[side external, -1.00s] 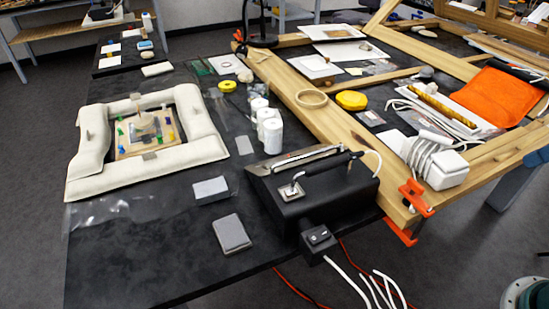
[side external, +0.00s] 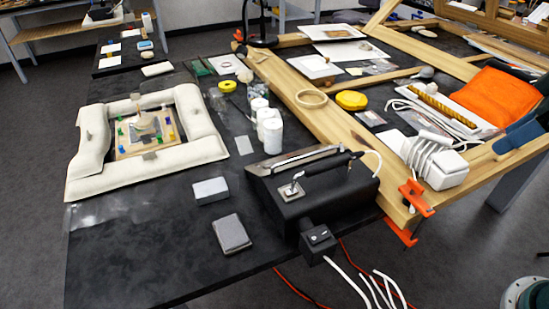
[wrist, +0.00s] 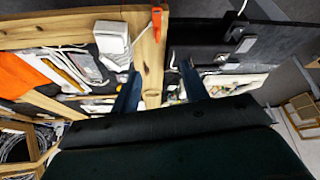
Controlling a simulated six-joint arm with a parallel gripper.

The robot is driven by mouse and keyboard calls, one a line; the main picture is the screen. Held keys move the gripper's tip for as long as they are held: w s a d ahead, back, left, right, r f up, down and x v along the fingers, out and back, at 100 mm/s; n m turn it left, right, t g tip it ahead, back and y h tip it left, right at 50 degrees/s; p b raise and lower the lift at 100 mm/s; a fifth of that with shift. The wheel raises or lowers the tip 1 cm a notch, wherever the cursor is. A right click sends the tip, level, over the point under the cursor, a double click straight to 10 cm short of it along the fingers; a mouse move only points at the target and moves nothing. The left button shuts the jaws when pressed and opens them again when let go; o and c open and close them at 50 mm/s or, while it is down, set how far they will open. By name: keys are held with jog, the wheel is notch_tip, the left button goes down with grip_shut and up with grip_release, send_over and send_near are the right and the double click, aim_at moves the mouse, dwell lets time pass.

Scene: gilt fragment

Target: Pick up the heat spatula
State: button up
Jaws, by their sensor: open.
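The heat spatula (side external: 324,171) has a dark handle and a small metal foot. It rests on top of a black control unit (side external: 330,205) near the table's front edge in the side view, with a pale cable at its handle end. My gripper (wrist: 163,88) is open in the wrist view, its two blue fingers apart with nothing held between them. A dark blue finger of it (side external: 520,135) enters at the right edge of the side view, over the wooden frame and well away from the spatula. I cannot clearly make out the spatula in the wrist view.
A wooden frame (side external: 345,122) with orange clamps (side external: 416,198) lies right of the control unit. A white cable-wrapped box (side external: 440,165) and an orange cloth (side external: 495,97) sit there. White jars (side external: 272,135) stand behind the unit; grey blocks (side external: 231,233) lie left of it.

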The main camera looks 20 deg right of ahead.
jog(key=w+a+r+n+g+y, duration=0.1)
jog(key=w+a+n, duration=0.25)
jog(key=w, duration=0.25)
jog(key=w+a+n+g+y, duration=0.1)
jog(key=w+a+n, duration=0.2)
jog(key=w+n, duration=0.15)
jog(key=n+g+y, duration=0.2)
jog(key=n+g, duration=0.1)
jog(key=n, duration=0.4)
send_near(323, 163)
notch_tip(323, 163, up, 3)
jog(key=shift+w+d+f, duration=0.1)
jog(key=shift+w+d, duration=0.1)
jog(key=shift+d, duration=0.25)
jog(key=shift+h, duration=0.3)
jog(key=shift+x, duration=4.25)
jog(key=shift+s, duration=0.1)
jog(key=shift+x, duration=2.65)
jog(key=shift+s+a, duration=0.1)
jog(key=shift+a, duration=0.05)
